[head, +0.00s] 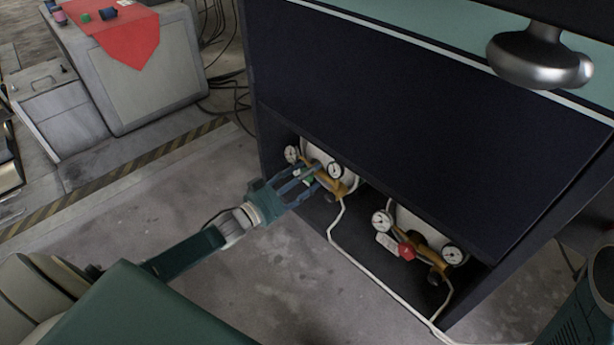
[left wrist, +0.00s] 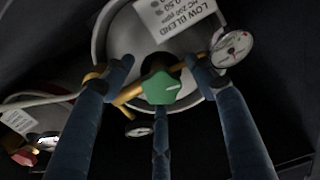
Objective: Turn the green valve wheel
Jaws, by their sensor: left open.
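The green valve wheel (left wrist: 160,88) sits on a brass valve (left wrist: 128,96) at the end of a grey gas cylinder (left wrist: 120,45). In the head view the green wheel (head: 309,181) shows only as a small patch between my left gripper's fingers. My left gripper (head: 312,178) is open and reaches into the cabinet. In the left wrist view its blue fingers (left wrist: 160,85) stand around the wheel, two at the sides and one below. I cannot tell if any finger touches it. My right gripper is not in view.
A second cylinder with a red valve wheel (head: 406,251) lies to the right in the same dark cabinet (head: 400,120). Gauges (head: 382,221) and a white hose (head: 350,255) are close by. A grey cart (head: 150,80) stands at the upper left.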

